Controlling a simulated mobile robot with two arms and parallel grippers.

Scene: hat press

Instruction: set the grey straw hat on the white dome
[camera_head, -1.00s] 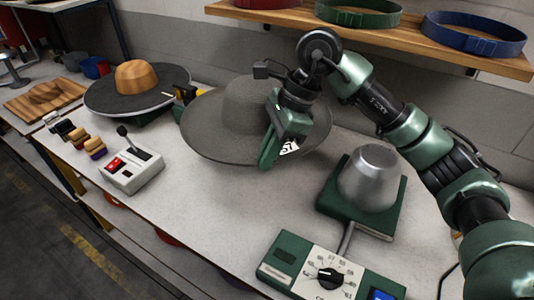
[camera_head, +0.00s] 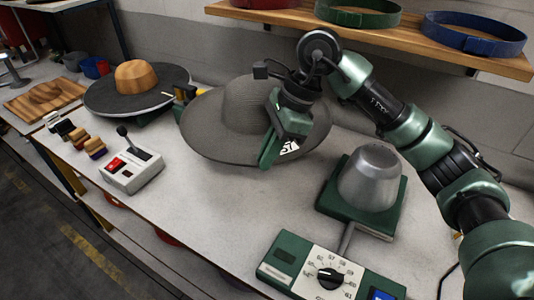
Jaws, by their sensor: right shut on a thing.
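The grey straw hat (camera_head: 215,130) is in the middle of the head view, crown up, over the back of the bench. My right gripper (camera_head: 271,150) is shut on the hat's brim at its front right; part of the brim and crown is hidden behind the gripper. I cannot tell whether the hat touches the bench. A silver-grey metal dome (camera_head: 369,182) stands bare on a green base (camera_head: 333,206), to the right of and nearer than the hat. No clearly white dome shows. My left gripper is not in view.
A wooden dome (camera_head: 137,76) on a dark round plate (camera_head: 110,101) stands at the left. A joystick box (camera_head: 133,172) is at the front left and a dial panel (camera_head: 325,273) at the front right. A shelf (camera_head: 300,22) with hat bands overhangs the back. The bench middle is clear.

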